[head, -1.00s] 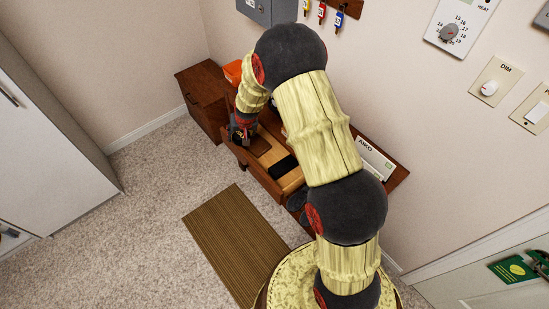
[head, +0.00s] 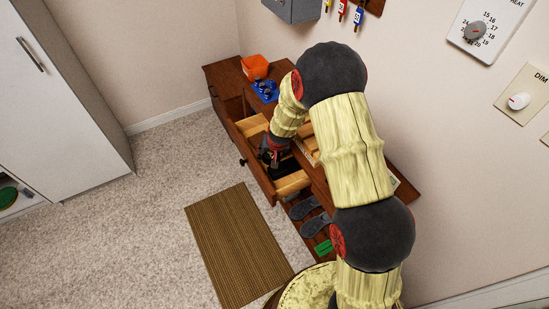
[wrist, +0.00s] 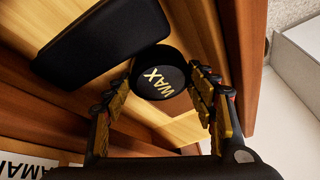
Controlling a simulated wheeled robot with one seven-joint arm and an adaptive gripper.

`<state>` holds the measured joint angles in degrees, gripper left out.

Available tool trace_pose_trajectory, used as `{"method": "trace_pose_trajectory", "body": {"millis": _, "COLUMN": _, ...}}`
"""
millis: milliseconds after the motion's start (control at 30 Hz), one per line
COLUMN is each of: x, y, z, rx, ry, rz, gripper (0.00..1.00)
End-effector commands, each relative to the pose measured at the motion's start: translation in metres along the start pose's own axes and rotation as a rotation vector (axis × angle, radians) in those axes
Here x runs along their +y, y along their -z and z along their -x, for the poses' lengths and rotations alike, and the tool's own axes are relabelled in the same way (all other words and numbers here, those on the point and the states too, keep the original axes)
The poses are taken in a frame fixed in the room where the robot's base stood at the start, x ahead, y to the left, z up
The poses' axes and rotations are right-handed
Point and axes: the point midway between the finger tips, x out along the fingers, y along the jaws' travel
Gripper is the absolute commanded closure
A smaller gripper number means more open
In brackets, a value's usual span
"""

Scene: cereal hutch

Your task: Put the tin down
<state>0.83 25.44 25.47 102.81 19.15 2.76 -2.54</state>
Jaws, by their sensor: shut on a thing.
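The tin (wrist: 162,74) is round and black, with WAX in pale letters on its top, in the wrist view. My gripper (wrist: 160,92) is shut on it, one yellow-padded finger on each side. In the head view my gripper (head: 271,152) points down into the open wooden drawer (head: 292,185), and the tin cannot be made out there. A long black case (wrist: 100,42) lies beside the tin on the pale wood. I cannot tell whether the tin touches the drawer's floor.
An orange bin (head: 255,67) and a blue item (head: 265,91) stand on the hutch top. Dark shoes (head: 312,217) and a green item (head: 323,248) are below the drawer. A brown striped mat (head: 238,243) lies on the carpet. A white cabinet (head: 62,95) stands left.

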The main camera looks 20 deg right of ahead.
Motion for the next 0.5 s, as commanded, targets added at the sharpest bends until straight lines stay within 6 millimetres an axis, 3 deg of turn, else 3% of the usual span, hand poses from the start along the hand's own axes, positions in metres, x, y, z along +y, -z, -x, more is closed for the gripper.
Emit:
{"method": "trace_pose_trajectory", "body": {"millis": 100, "x": -0.0014, "y": -0.0106, "z": -0.0133, "rx": -0.002, "ry": 0.0, "rz": 0.001, "gripper": 0.74}}
{"method": "trace_pose_trajectory", "body": {"millis": 500, "x": -0.0013, "y": -0.0115, "z": -0.0156, "rx": -0.001, "ry": 0.0, "rz": 0.0, "gripper": 0.74}}
